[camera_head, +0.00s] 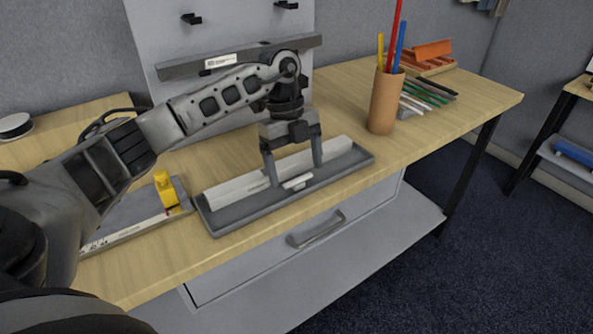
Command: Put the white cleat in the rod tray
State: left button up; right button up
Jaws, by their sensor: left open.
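The rod tray (228,222) is a long, shallow dark grey tray on the wooden table. The white cleat (298,183) is a small pale piece low inside the tray, near the middle of its front side. My left gripper (295,174) points down over the tray. Its two fingers are apart, with the cleat just below and between their tips. I cannot tell whether a finger touches it. My right gripper is not in view.
A long white bar (333,150) lies along the tray behind the cleat. A brown pencil cup (385,103) stands to the right, near an orange holder (432,52). A yellow piece (165,189) sits on a flat grey board at left. A drawer handle (316,230) is below the table front.

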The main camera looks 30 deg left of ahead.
pick_arm(q)
jog(key=v, duration=1)
jog(key=shift+r+b, duration=0.25)
jog(key=shift+b, duration=0.05)
jog(key=shift+f, duration=0.1)
